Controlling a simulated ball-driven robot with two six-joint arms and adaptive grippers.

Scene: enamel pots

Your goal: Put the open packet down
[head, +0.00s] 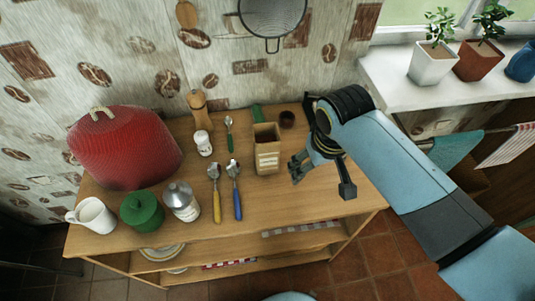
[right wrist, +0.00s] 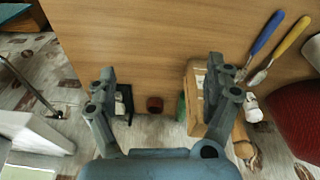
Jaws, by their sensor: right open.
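The open packet (head: 267,148), a brown paper one with a pale label and dark contents at its open top, stands upright on the wooden worktop (head: 300,208). My right gripper (head: 322,179) is open and empty, just to the right of the packet, above the worktop. In the right wrist view the packet (right wrist: 197,90) is partly hidden behind one finger of the right gripper (right wrist: 160,78). The packet is not between the two fingers. Whether that finger touches it, I cannot tell. My left gripper is not in view.
Blue (head: 236,190), yellow (head: 215,195) and green (head: 230,135) handled spoons lie left of the packet. A small dark cup (head: 287,118) stands behind it. A pepper mill (head: 199,108), shaker (head: 203,143), red cosy (head: 122,150), green pot (head: 141,210), bottle (head: 181,201) and mug (head: 93,215) stand farther left.

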